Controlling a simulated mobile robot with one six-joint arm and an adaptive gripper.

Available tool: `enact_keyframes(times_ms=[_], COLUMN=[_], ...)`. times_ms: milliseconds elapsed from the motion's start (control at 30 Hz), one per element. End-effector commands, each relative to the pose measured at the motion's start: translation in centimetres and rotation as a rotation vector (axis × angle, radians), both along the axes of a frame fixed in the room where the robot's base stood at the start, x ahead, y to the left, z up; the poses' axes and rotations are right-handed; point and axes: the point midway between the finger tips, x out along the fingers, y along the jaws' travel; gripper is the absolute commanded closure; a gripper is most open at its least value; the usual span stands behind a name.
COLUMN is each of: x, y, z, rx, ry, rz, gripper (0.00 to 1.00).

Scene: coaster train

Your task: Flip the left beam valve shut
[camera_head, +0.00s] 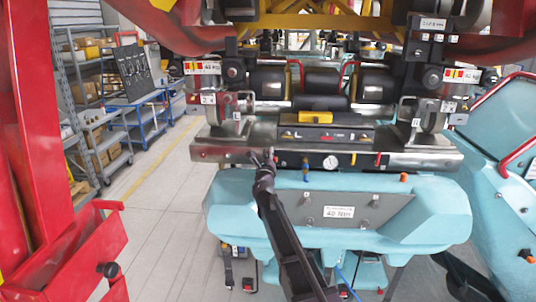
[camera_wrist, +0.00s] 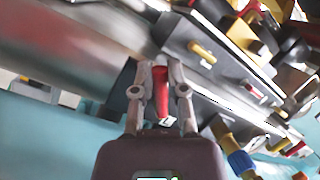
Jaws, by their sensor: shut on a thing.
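In the head view the handle is mostly hidden by my gripper.
Right along the panel are a pressure gauge (camera_head: 330,162), a yellow handle (camera_head: 353,158) and another red handle (camera_head: 377,159). A blue fitting (camera_head: 305,167) is close to my gripper's right. The teal car shell (camera_head: 240,195) lies just below. Open floor (camera_head: 160,205) is at left.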

Motion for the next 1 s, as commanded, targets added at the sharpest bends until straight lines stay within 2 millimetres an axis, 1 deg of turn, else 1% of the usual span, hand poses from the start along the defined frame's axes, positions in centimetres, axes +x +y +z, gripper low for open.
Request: enact_keyframes(times_ms=[300,700,1000], x=[0.0,0.0,0.0], y=[-0.8,-2.2,-2.8], z=[0.8,1.2,1.1], rx=[0.21,0.519,0.635], ry=[-0.008,-0.02,-0.022], rz=[-0.002,-0.001,0.0], gripper=[1.0,1.0,1.0])
